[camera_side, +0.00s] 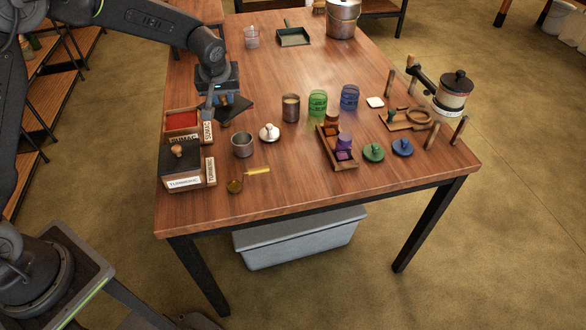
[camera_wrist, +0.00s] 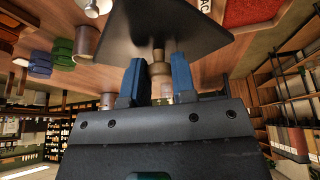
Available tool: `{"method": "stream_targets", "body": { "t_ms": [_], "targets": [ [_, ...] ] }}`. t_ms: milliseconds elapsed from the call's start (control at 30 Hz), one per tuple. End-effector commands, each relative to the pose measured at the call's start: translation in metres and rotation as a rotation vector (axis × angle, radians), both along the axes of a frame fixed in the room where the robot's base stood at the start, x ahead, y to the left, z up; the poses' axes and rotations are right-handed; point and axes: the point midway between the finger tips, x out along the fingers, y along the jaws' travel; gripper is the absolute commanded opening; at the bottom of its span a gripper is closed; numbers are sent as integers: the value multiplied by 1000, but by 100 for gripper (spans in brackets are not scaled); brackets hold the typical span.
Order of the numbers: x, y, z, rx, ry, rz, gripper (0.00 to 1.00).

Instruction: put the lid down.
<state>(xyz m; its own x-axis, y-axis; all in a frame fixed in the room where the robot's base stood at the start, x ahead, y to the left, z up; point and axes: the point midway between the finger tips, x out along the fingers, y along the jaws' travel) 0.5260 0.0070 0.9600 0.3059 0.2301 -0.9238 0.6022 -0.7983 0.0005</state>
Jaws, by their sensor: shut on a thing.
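My gripper (camera_side: 222,97) is shut on the knob (camera_wrist: 159,72) of a dark square lid (camera_wrist: 150,28), with a blue finger on each side of the knob. In the side view the lid (camera_side: 238,107) is just behind and right of the open sumac box (camera_side: 207,131), which holds red powder (camera_side: 181,120). The lid looks tilted; I cannot tell whether it touches the table. The closed turmeric box (camera_side: 183,183) stands in front, with its own dark lid (camera_side: 180,155) and wooden knob.
The table behind the lid has free room.

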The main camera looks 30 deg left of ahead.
Motion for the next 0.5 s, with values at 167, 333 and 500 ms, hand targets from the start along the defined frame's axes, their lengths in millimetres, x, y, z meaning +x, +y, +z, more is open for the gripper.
{"method": "stream_targets", "body": {
  "t_ms": [167, 333, 500],
  "targets": [
    [14, -93, -15, -1, 1, -305, 2],
    [15, -155, -25, 0, 1, -515, 2],
    [12, -188, -30, 0, 0, -624, 2]
  ]
}}
